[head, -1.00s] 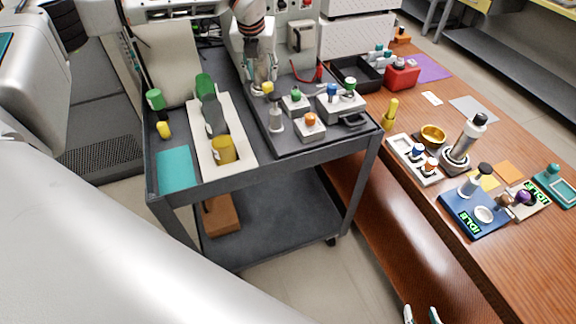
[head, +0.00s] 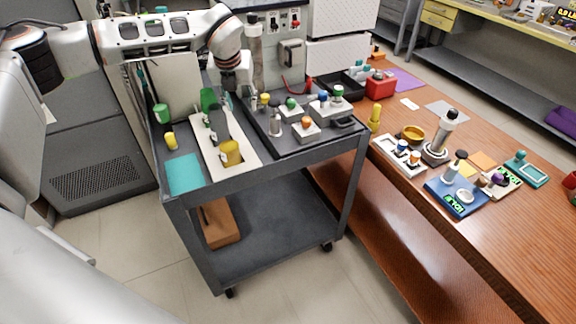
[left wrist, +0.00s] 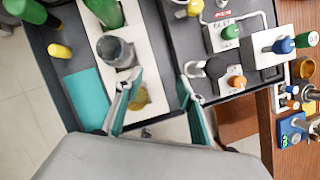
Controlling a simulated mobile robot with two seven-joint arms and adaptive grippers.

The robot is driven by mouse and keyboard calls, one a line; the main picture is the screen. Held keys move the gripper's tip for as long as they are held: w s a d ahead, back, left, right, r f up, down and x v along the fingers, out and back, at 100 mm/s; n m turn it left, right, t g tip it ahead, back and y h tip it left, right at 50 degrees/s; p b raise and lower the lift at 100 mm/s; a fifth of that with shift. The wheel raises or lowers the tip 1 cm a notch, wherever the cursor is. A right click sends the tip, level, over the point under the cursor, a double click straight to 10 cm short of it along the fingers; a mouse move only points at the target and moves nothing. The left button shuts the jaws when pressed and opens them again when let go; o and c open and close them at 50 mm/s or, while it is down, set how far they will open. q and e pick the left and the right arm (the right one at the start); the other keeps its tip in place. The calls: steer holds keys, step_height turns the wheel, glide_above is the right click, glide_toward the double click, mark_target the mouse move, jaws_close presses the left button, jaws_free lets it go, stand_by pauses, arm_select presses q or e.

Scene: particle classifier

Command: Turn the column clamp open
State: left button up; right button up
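A grey upright column (head: 254,50) stands at the back of the cart, against the pale panel of the apparatus. I cannot make out for sure which part is its clamp. My left gripper (head: 219,112) hangs over the cream tray (head: 247,154), left of and in front of the column. In the left wrist view its two teal-padded fingers (left wrist: 160,92) are spread wide with nothing held between them. A dark grey cylinder (left wrist: 115,51) stands in the tray near the left finger, and a yellow container (left wrist: 143,97) shows partly behind that finger. My right gripper is not in view.
A wooden bench (head: 500,225) with instruments runs along the right. The cart's lower shelf is mostly clear.

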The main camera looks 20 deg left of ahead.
arm_select(q)
steer(key=s+d+f+m+g+h, duration=0.1)
steer(key=s+d+f+h, duration=0.1)
steer(key=d, duration=0.7)
steer(key=s+d+f+m+g+h, duration=0.1)
steer(key=s+d+f+h, duration=0.2)
steer(key=d+f, duration=0.4)
steer(key=shift+s+d+f+m, duration=0.15)
steer(key=shift+s+d+m, duration=0.3)
steer(key=shift+d, duration=0.95)
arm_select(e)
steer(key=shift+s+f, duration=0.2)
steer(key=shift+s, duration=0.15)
